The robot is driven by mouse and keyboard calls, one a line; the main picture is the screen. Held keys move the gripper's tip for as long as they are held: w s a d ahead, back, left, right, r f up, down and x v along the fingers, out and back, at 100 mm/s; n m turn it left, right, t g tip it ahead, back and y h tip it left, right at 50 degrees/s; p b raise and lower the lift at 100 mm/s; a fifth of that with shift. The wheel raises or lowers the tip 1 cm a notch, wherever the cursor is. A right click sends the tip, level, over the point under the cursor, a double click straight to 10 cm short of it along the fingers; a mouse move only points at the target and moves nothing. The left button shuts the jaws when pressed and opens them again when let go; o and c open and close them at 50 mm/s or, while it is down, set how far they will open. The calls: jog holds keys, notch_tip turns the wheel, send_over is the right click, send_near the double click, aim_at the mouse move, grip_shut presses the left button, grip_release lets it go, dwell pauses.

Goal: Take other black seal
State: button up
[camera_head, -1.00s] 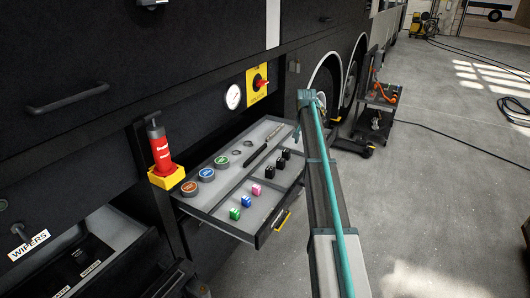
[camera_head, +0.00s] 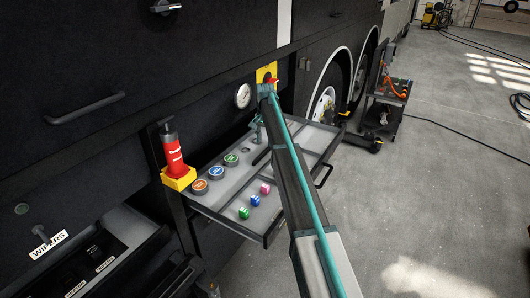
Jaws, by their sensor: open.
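A dark thin ring (camera_head: 245,150), which looks like a seal, lies flat in the back left part of the open grey drawer (camera_head: 228,203). A second such ring, seen earlier just behind it, is hidden now by my gripper. My gripper (camera_head: 258,139) hangs over the back of the drawer, just right of the visible ring. It looks open, with nothing seen between its fingers, though it is small here. Whether it touches the drawer floor I cannot tell. My arm covers the right middle of the drawer, where several small black blocks showed earlier.
Three round tins with orange, blue and green lids (camera_head: 216,172) stand left of the rings. Green, blue and pink cubes (camera_head: 254,200) lie in front. A red-and-black cylinder (camera_head: 173,154) sits in a yellow holder at left. A gauge (camera_head: 242,96) is on the wall behind.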

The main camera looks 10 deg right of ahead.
aim_at(265, 151)
jog(key=shift+f+p, duration=1.2)
jog(key=shift+f, duration=1.5)
grip_shut()
